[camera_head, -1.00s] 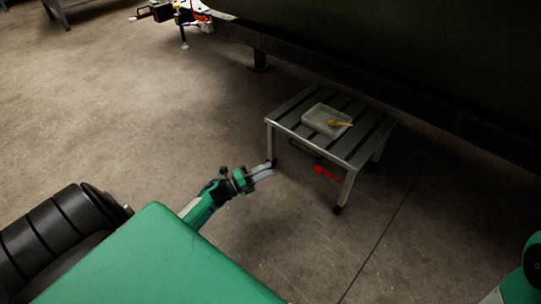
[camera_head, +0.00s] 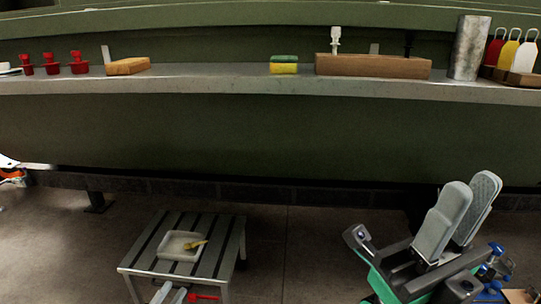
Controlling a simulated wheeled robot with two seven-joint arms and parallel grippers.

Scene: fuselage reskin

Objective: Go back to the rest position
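My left gripper (camera_head: 171,293) shows only as two grey finger ends at the bottom edge, in front of the low slatted table. A small gap shows between these fingers, and nothing is seen in them. My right gripper (camera_head: 460,216) is at the lower right, with its two large grey finger pads pointing up and apart. Nothing shows between the pads. The rest of the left arm is out of the picture.
The slatted table (camera_head: 226,240) holds a pale tray (camera_head: 176,248) with a yellow-handled tool (camera_head: 196,245). A long grey shelf (camera_head: 220,84) carries red cups, wooden blocks, a sponge (camera_head: 284,65), a metal cylinder (camera_head: 469,48) and coloured tags. Blue-knobbed hardware (camera_head: 494,262) is beside the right gripper.

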